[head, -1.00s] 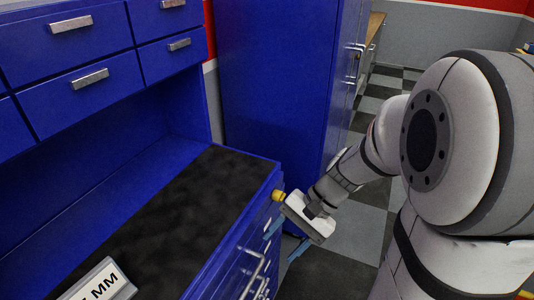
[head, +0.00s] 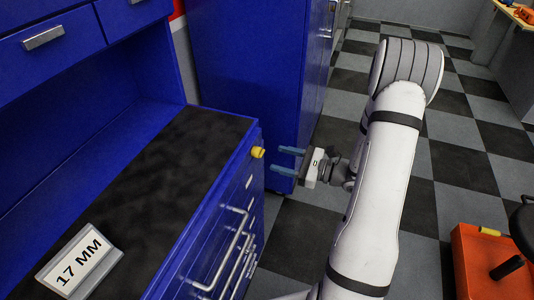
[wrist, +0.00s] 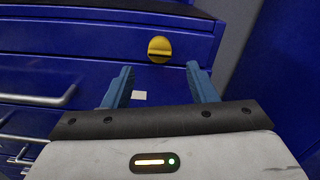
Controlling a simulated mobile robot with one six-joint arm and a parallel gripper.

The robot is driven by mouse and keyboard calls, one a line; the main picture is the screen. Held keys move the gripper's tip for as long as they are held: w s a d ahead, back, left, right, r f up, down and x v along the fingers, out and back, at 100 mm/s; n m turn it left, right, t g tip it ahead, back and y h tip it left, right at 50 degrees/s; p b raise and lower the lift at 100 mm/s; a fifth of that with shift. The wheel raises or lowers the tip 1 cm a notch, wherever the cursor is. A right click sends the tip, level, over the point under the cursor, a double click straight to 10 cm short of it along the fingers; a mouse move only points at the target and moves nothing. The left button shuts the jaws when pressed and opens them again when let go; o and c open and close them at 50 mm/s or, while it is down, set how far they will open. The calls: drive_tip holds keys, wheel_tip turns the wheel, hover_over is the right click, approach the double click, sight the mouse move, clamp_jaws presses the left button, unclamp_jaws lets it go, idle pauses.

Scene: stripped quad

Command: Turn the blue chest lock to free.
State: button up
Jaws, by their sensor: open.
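The blue chest (head: 215,215) stands at the left, with a dark worktop and several drawers with bar handles on its front. Its lock is a yellow round knob (head: 258,152) near the chest's top right corner. In the wrist view the knob (wrist: 160,49) has a dark, nearly level slot or ridge across it. My gripper (head: 287,162) is open and empty, a short way right of the knob, its blue fingers pointing at the chest front. In the wrist view the fingertips (wrist: 160,74) sit apart, below the knob and to either side of it, not touching it.
A sign reading 17 MM (head: 80,262) stands on the worktop. A tall blue cabinet (head: 250,80) is just behind my gripper. An orange cart or tray (head: 490,262) is at lower right.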

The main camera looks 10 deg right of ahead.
sight(263, 153)
drive_tip(key=x, duration=0.6)
drive_tip(key=shift+a+p, duration=0.15)
drive_tip(key=shift+p, duration=0.25)
